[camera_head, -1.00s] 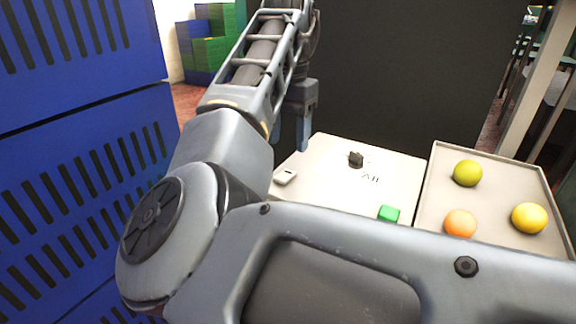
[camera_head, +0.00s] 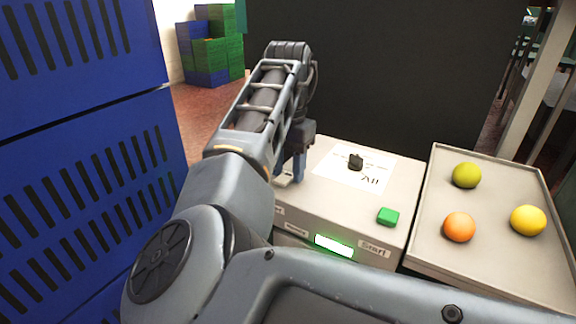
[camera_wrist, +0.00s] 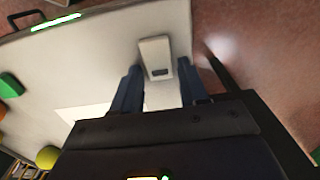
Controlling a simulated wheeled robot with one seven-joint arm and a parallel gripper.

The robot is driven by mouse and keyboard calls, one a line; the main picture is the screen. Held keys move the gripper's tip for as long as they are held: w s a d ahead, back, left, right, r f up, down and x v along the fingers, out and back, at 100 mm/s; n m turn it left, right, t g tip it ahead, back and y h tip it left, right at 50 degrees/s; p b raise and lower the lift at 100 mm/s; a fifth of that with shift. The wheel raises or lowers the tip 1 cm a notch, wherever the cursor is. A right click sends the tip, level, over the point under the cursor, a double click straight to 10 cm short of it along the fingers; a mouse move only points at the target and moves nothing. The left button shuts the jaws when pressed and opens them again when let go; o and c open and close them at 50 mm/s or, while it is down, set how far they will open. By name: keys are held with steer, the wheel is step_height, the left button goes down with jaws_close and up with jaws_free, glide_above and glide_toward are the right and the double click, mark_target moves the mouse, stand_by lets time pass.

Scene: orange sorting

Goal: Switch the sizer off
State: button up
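The sizer's control box (camera_head: 335,205) is a pale box with a lit green display (camera_head: 333,245), a green button (camera_head: 388,216) beside a "Start" label, and a black knob (camera_head: 355,162) on a white sheet. A small white switch (camera_head: 284,181) is at the box's left end, partly hidden by my gripper (camera_head: 289,174). My fingers are apart, one on each side of this gap. I cannot tell whether they touch the switch.
A grey tray (camera_head: 425,245) right of the box holds an orange fruit (camera_head: 459,227), a yellow fruit (camera_head: 528,220) and a yellow-green fruit (camera_head: 466,175). Blue crates (camera_head: 85,130) stand close on the left. A dark panel (camera_head: 400,75) rises behind the box.

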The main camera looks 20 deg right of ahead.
mark_target(280, 181)
steer(key=c, duration=0.8)
steer(key=shift+o, duration=0.2)
steer(key=shift+s+r+t+h+p, duration=0.15)
steer(key=shift+t+h+p, duration=0.15)
steer(key=shift+h+p, duration=0.2)
steer(key=shift+s+a+t+h, duration=0.1)
steer(key=shift+a+t+h, duration=0.2)
steer(key=shift+t+h, duration=0.5)
steer(key=o, duration=1.1)
steer(key=shift+c, duration=0.2)
steer(key=shift+v, duration=3.85)
